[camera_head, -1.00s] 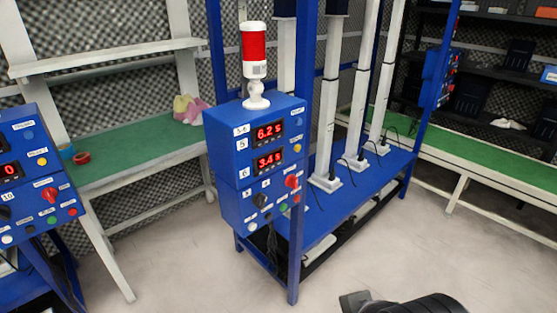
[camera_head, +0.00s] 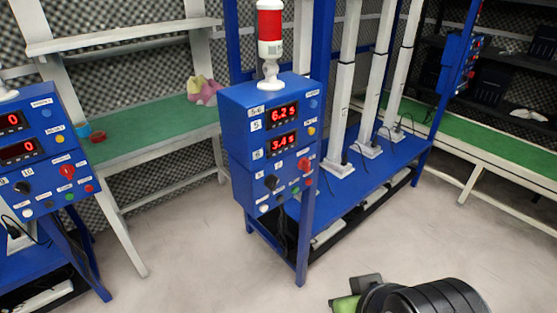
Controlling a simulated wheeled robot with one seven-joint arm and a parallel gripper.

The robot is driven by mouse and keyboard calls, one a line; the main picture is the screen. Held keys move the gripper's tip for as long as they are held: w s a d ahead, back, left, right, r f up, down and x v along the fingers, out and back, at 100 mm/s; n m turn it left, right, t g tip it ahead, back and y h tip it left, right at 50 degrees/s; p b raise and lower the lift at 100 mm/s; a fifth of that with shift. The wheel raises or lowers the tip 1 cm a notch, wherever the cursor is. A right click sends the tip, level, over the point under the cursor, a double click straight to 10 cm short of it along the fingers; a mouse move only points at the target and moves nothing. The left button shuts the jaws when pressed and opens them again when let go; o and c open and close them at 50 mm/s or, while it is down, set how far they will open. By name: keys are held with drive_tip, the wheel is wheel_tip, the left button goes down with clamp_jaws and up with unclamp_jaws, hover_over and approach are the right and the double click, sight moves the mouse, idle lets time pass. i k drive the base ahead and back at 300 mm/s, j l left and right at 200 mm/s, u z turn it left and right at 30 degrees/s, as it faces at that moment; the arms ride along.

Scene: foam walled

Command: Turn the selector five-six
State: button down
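The blue control box marked 5-6 (camera_head: 239,150) stands at the middle, with two red lit displays reading about 6.2 and 3.4. A black selector knob (camera_head: 271,183) sits low on its face, between small labels. A red knob (camera_head: 306,166) is to its right. My arm shows at the bottom right as a black rounded part with a dark and green piece at its left end, probably my gripper (camera_head: 347,298). It is well below and right of the box, apart from the knob. Its fingers cannot be made out.
A red-and-white signal lamp (camera_head: 270,38) stands on the box. A similar blue box (camera_head: 40,150) is at the left. A blue bench (camera_head: 375,170) with white columns extends behind. A green-topped table (camera_head: 150,135) is back left. The floor (camera_head: 200,265) in front is clear.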

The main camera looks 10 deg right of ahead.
sight(272, 181)
drive_tip(key=j+u, duration=0.25)
drive_tip(key=u, duration=0.2)
drive_tip(key=i+j+u, duration=0.15)
drive_tip(key=u, duration=0.35)
